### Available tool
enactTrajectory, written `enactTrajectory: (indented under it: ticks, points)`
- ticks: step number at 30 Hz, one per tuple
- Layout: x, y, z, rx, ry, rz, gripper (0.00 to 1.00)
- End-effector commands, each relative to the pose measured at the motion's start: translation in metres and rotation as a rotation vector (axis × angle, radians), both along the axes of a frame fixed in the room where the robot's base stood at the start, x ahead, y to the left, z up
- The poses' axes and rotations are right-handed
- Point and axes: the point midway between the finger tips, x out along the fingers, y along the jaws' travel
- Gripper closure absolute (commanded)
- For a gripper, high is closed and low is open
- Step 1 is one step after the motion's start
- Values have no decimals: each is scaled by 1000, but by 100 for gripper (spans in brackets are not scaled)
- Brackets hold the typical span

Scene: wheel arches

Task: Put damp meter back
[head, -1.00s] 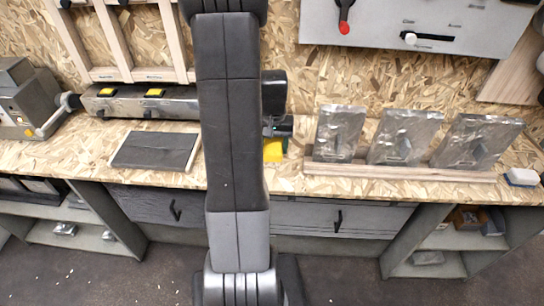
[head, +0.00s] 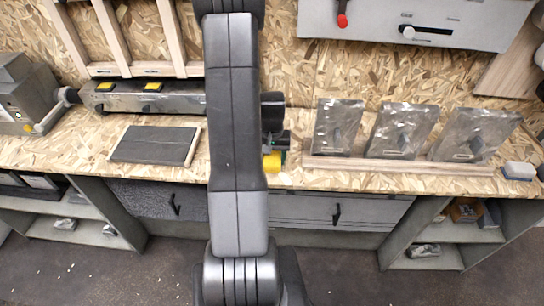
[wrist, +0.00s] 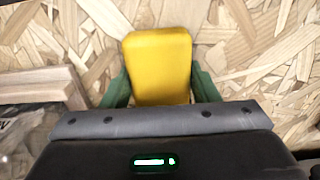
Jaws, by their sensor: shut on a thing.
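A yellow block-shaped thing, likely the damp meter, sits between the green fingers of my gripper (wrist: 161,88) in the wrist view. The yellow thing (wrist: 158,60) has rounded corners, and its lower part is hidden by the gripper body. In the head view, the yellow thing (head: 272,162) shows just right of my arm, over the bench near its front edge. My gripper there is mostly hidden behind my arm. The fingers are shut on the yellow thing. I cannot tell whether it touches the bench.
A wooden rail (head: 400,166) with several leaning metal plates (head: 400,130) stands to the right. A dark flat board (head: 155,144) lies to the left. A grey panel with levers (head: 410,25) hangs above.

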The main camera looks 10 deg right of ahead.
Motion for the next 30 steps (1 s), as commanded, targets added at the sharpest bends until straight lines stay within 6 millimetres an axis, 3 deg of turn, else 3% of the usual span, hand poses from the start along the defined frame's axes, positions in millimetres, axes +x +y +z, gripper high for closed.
enactTrajectory:
  ticks: [2, 3, 6, 19, 30]
  points:
    - [0, 0, -4, 0, 0, 0, 64]
    - [0, 0, -3, 0, 0, 0, 40]
    - [0, 0, -2, 0, 0, 0, 24]
    - [1, 0, 7, -1, -3, 0, 24]
    - [1, 0, 70, 0, -5, 0, 24]
